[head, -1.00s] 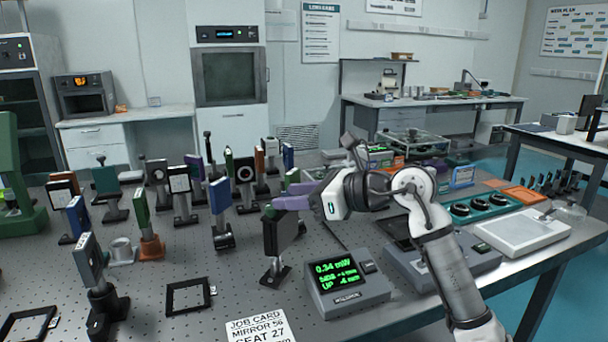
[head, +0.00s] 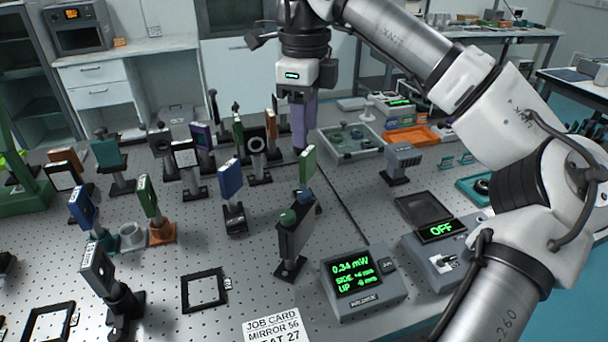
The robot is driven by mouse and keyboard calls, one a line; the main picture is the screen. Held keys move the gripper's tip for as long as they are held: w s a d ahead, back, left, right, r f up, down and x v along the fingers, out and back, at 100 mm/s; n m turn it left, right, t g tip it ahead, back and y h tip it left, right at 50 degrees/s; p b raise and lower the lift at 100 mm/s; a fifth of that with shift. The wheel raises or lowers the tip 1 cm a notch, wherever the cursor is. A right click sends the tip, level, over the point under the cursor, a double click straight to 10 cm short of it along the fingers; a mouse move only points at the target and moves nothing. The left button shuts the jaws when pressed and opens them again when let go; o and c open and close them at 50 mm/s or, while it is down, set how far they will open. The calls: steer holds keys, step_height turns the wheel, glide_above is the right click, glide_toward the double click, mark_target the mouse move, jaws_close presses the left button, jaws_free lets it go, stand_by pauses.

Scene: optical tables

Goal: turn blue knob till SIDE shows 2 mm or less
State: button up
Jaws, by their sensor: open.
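The blue knob (head: 305,196) sits on the top right of a dark upright mirror mount (head: 296,236). A green knob (head: 288,217) is on the same mount, to its left. The readout box (head: 362,281) in front right of it shows 0.34 mW, with SIDE and UP lines below; their small digits are too blurred to read surely. My gripper (head: 302,146) points down with purple fingers, above and behind the mount, apart from both knobs. It holds nothing that I can see; the gap between the fingers is hard to make out.
A green plate (head: 308,164) stands just behind the blue knob, and a blue plate (head: 231,178) stands to its left. Several other mounts crowd the left. A controller showing OFF (head: 438,245) is at right. A job card (head: 272,328) lies in front. Bare board surrounds the mount's foot.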

mark_target(305, 192)
step_height(305, 192, down, 13)
steer(key=shift+f+p, duration=0.1)
steer(key=shift+p, duration=0.7)
steer(key=c, duration=1)
